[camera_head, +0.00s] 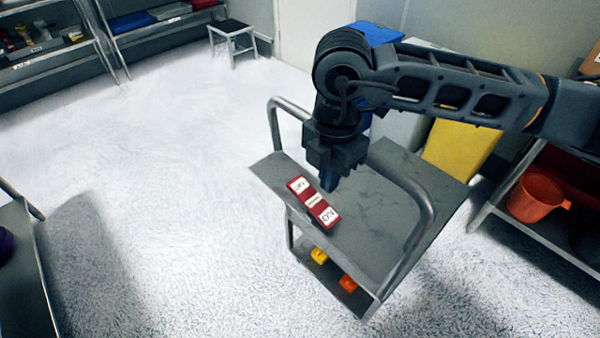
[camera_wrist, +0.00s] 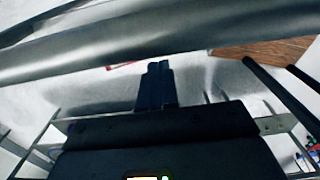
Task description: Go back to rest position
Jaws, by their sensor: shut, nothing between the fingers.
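My gripper (camera_head: 329,181) hangs fingers down over the top of a grey metal cart in the head view. Its blue fingers are together with nothing between them. In the wrist view my gripper (camera_wrist: 160,68) also shows shut and empty. A red block with white labels (camera_head: 313,202) lies on the cart top, just left of and below my fingertips in the picture. I cannot tell whether the fingers touch it. The cart (camera_head: 375,235) has curved tube handles, and one tube (camera_wrist: 130,42) crosses the wrist view close by.
Small yellow and orange items (camera_head: 348,284) sit on the cart's lower shelf. A yellow panel (camera_head: 460,150) stands behind the cart. An orange pot (camera_head: 535,197) is on a shelf at right. A step stool (camera_head: 232,30) stands at the back.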

